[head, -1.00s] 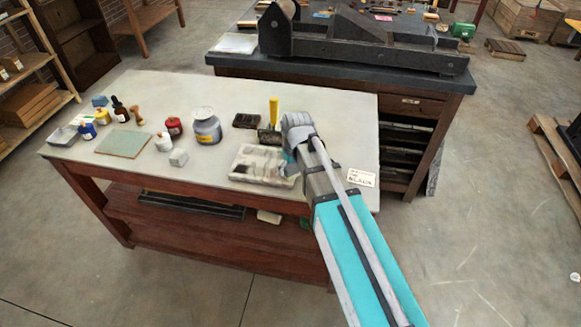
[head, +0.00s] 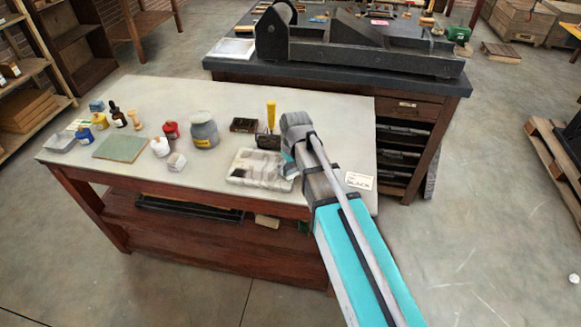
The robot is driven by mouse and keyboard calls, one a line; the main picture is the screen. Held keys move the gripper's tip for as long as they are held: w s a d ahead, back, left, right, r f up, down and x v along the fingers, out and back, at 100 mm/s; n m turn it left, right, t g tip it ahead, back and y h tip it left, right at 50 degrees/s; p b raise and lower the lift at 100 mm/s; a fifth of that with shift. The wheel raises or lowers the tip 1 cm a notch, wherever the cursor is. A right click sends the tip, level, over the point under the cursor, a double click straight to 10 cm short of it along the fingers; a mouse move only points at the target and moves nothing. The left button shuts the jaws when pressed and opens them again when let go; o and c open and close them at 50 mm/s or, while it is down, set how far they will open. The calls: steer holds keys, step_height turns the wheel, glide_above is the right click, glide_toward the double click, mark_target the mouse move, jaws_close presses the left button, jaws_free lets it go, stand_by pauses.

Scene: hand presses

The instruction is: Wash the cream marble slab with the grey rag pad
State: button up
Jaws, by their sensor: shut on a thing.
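The cream marble slab (head: 243,172) lies on the pale table top near its front edge, with blurred grey patches across it. My gripper (head: 291,165) points down at the slab's right end, seen from behind. Its fingers are mostly hidden by my own wrist. It is shut on a small grey thing at the slab's right side, which looks like the grey rag pad (head: 288,171). I cannot tell whether the pad touches the slab.
A dark block (head: 243,125) and a yellow-handled tool (head: 271,116) stand behind the slab. A large grey jar (head: 204,131), small bottles and a green plate (head: 120,147) are left. A label card (head: 359,180) lies right. A dark press (head: 350,50) stands on the bench behind.

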mark_target(244, 166)
steer(key=shift+w+a, duration=0.2)
steer(key=shift+a, duration=0.75)
steer(key=shift+w+a, duration=0.2)
steer(key=shift+a, duration=0.75)
steer(key=shift+w+a+f, duration=0.1)
steer(key=shift+w+a, duration=0.1)
steer(key=shift+a, duration=1.7)
steer(key=shift+a, duration=0.15)
steer(key=shift+w+a, duration=0.15)
steer(key=shift+a, duration=0.7)
steer(key=shift+w+a, duration=0.15)
steer(key=shift+a, duration=0.7)
steer(key=shift+w+a, duration=0.2)
steer(key=shift+a, duration=1.7)
steer(key=shift+a, duration=0.15)
steer(key=shift+w+a, duration=0.15)
steer(key=shift+a, duration=0.75)
steer(key=shift+w+a, duration=0.15)
steer(key=shift+a, duration=0.7)
